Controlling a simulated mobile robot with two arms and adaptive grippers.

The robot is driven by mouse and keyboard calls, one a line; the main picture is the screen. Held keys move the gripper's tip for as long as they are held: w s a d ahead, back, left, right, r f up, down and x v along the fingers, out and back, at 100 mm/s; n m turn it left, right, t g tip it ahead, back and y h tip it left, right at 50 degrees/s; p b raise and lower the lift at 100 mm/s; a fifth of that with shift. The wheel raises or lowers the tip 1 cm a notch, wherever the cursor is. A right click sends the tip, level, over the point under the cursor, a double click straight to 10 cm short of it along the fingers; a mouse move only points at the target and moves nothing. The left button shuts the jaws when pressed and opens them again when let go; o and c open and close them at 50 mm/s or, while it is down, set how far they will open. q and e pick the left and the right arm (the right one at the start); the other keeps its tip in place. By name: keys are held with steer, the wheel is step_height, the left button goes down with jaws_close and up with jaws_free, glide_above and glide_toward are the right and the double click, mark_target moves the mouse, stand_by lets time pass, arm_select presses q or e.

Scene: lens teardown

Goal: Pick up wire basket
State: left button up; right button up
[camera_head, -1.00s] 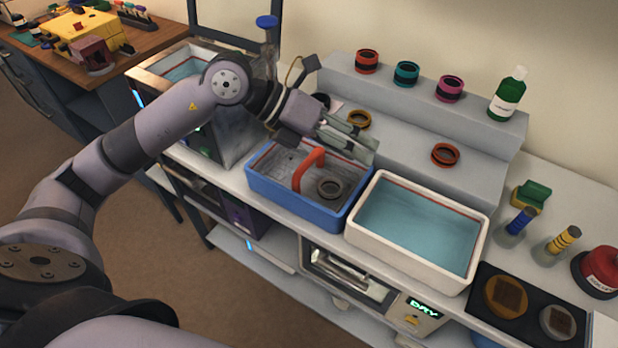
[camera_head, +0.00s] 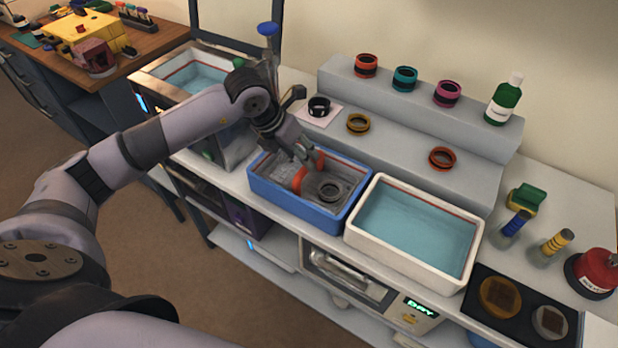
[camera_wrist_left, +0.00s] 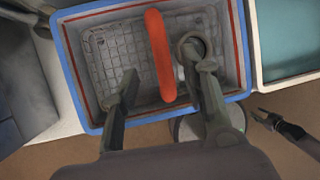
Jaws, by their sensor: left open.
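The wire basket (camera_wrist_left: 112,64) sits inside a blue tub, with a thick red handle (camera_wrist_left: 160,55) arching over it. A dark ring (camera_head: 330,190) lies in the basket, and it also shows in the left wrist view (camera_wrist_left: 194,47). My left gripper (camera_head: 307,160) points down over the tub at the handle. In the left wrist view my left gripper (camera_wrist_left: 168,75) is open, one finger on each side of the red handle. Whether a finger touches the handle I cannot tell.
The blue tub (camera_head: 283,212) stands beside a white tub (camera_head: 402,270) of bluish liquid. A metal-rimmed bath (camera_head: 190,75) is at left. A grey stepped shelf (camera_head: 400,130) with several coloured rings and a green bottle (camera_head: 505,102) stands behind. A hotplate (camera_head: 480,325) is at right.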

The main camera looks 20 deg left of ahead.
arm_select(q)
steer(key=p+x, duration=0.2)
steer(key=x, duration=0.3)
steer(key=shift+d+f, duration=0.2)
steer(key=shift+w+f, duration=0.2)
steer(key=shift+f, duration=0.15)
steer(key=shift+c, duration=0.2)
jaws_close()
steer(key=shift+r, duration=0.1)
